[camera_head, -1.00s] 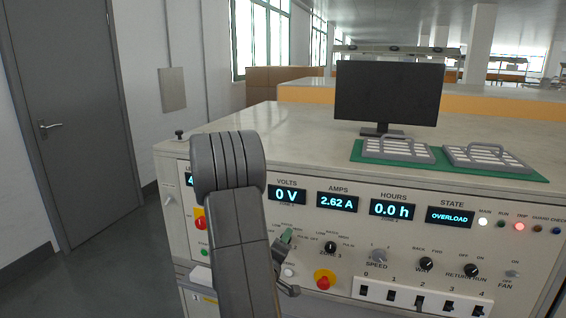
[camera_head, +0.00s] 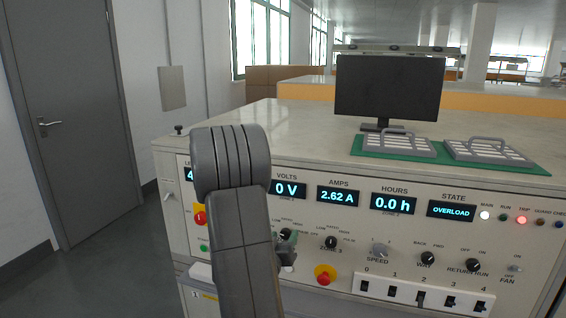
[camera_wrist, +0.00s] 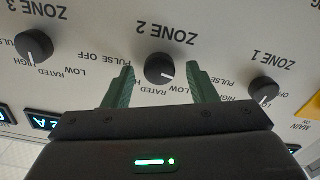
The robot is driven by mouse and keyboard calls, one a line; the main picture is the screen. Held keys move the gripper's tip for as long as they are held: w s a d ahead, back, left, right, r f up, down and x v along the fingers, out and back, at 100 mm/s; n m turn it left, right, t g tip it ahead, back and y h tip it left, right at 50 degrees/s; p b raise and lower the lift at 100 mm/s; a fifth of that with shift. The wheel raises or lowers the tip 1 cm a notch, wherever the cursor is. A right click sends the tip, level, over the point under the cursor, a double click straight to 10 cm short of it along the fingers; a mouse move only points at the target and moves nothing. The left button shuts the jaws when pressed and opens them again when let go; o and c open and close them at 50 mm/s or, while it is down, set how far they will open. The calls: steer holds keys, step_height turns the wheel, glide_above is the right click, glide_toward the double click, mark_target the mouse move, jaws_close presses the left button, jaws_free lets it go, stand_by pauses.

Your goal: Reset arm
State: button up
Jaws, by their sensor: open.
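My gripper (camera_wrist: 160,72) is open in the wrist view, with one green finger on each side of the ZONE 2 knob (camera_wrist: 160,69). No finger visibly touches the knob, and I cannot tell how deep the fingers reach around it. The wrist view is upside down. In the head view my arm hides most of the gripper. The ZONE 2 knob shows just right of my arm (camera_head: 288,235). The STATE display (camera_head: 451,210) reads OVERLOAD, with the red TRIP lamp (camera_head: 521,219) lit. The displays read 0 V, 2.62 A and 0.0 h.
The ZONE 3 knob (camera_head: 331,242) and a red button (camera_head: 325,274) sit right of my arm. The ZONE 1 knob (camera_wrist: 263,90) is beside the gripper. Numbered switches (camera_head: 421,298) line the lower panel. A monitor (camera_head: 388,88) and a green mat (camera_head: 368,153) are on top.

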steer(key=m, duration=0.3)
steer(key=shift+r+m, duration=0.1)
steer(key=shift+m, duration=0.2)
steer(key=shift+d+m+p, duration=0.1)
steer(key=shift+m+p, duration=0.45)
steer(key=shift+m, duration=0.85)
